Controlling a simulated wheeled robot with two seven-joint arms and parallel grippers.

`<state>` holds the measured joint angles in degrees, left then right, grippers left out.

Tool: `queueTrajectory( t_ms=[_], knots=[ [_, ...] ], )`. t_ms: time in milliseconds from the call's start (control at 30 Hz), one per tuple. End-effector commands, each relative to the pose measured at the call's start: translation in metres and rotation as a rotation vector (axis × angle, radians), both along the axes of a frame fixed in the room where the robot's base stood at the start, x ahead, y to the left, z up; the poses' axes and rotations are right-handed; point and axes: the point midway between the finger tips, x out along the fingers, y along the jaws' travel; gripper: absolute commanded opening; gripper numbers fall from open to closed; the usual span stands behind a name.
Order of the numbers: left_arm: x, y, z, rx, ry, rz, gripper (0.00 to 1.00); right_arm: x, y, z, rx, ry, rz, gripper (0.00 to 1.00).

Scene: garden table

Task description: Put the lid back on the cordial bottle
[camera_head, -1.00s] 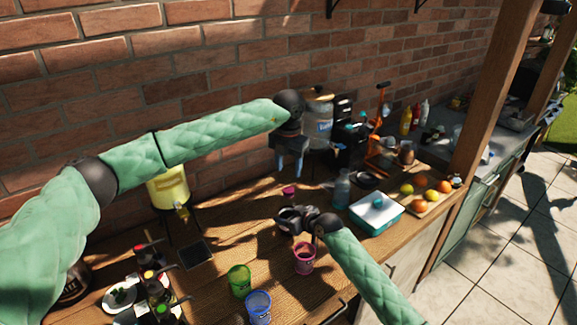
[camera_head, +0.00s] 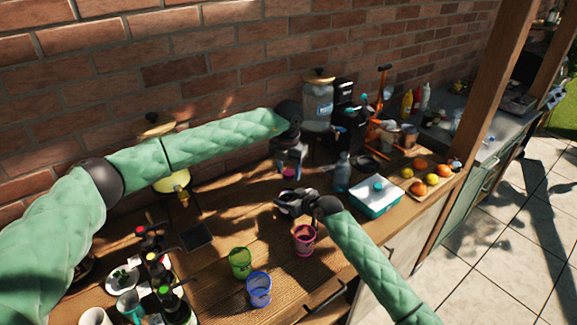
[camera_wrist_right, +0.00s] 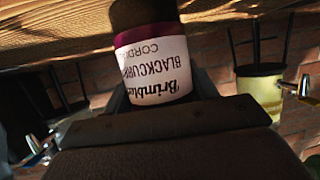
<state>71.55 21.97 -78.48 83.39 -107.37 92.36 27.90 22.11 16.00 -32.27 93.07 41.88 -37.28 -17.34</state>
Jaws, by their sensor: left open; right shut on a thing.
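The cordial bottle (camera_wrist_right: 152,68) is dark, with a white and magenta label reading blackcurrant cordial; it fills the middle of the right wrist view. That view is upside down. My right gripper (camera_head: 284,203) is shut on the bottle, which is mostly hidden in the head view. The bottle's mouth is not visible. A small pink lid (camera_head: 289,173) is on the table behind the right gripper. My left gripper (camera_head: 288,164) points down at the lid, open, with its fingers close around or just above it; I cannot tell whether they touch.
A pink cup (camera_head: 304,241), a green cup (camera_head: 240,264) and a blue cup (camera_head: 259,291) stand in front. A yellow dispenser (camera_head: 172,182) stands behind my left arm.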

Motion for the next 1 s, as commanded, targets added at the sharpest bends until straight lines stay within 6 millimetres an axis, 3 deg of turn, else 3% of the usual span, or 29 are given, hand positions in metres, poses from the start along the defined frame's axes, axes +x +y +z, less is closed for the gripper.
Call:
queueTrajectory(
  t_ms=[133,333,633,667,767,800,1000],
  knots=[
    [0.0000,-0.0002,0.0003,0.000,0.000,0.000,0.45,0.0000,0.0000,-0.0004,-0.001,0.001,0.000,0.00],
    [0.0000,-0.0001,0.0005,0.000,0.000,0.000,0.06,-0.0001,0.0000,-0.0004,-0.001,0.001,0.000,0.00],
    [0.0001,0.0000,0.0006,0.000,0.000,-0.007,0.03,-0.0001,-0.0001,-0.0004,-0.001,0.001,0.000,0.00],
    [0.0001,0.0000,0.0006,0.000,0.000,-0.007,0.32,-0.0001,-0.0001,-0.0004,-0.001,0.001,0.000,0.00],
    [0.0001,0.0000,0.0007,0.000,0.000,-0.007,0.52,-0.0001,-0.0001,-0.0004,-0.001,0.001,0.000,0.00],
    [0.0001,0.0000,0.0007,0.000,0.000,-0.007,0.56,-0.0001,-0.0001,-0.0004,-0.001,0.001,0.000,0.00],
    [0.0000,-0.0001,0.0007,0.000,0.000,-0.007,0.56,-0.0001,-0.0001,-0.0004,-0.001,0.001,0.000,0.00]
  ],
)
